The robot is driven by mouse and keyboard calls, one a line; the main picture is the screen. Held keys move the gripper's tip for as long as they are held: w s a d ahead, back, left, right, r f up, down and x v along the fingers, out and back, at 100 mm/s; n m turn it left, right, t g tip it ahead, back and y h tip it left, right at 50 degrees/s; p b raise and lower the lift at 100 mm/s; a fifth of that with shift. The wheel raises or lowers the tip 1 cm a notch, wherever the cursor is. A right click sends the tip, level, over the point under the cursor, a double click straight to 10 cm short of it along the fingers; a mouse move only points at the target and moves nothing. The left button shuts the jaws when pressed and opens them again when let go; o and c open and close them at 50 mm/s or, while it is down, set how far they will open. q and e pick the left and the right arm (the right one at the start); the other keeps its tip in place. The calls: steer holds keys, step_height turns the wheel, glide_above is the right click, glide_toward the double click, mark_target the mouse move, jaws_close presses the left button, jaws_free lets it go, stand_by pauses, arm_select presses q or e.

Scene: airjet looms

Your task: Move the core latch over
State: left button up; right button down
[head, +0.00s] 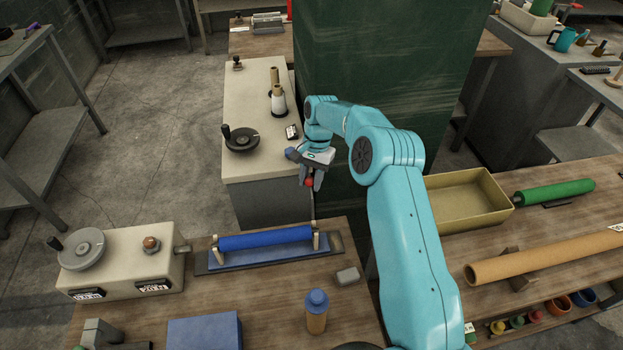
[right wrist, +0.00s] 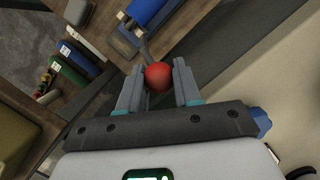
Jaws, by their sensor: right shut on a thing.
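A red ball knob (head: 309,182) sits on top of a thin grey lever (head: 313,209), which I take to be the core latch. The lever rises near the right end of a blue roller (head: 265,238) held in a cradle on the wooden bench. My right gripper (head: 311,178) is shut on the red knob from above. In the right wrist view the knob (right wrist: 158,76) sits between the two grey fingers, with the lever beyond it. The lever's foot is hard to make out. My left gripper is not in view.
A beige box with a handwheel (head: 81,249) stands left of the roller. A grey block (head: 348,276) and an orange bottle with a blue cap (head: 317,311) stand in front. A dark green pillar (head: 385,75) rises behind my right arm. A yellow tray (head: 463,222) is at right.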

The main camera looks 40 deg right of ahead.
steer(key=shift+w+d+f, duration=0.15)
steer(key=shift+w, duration=0.15)
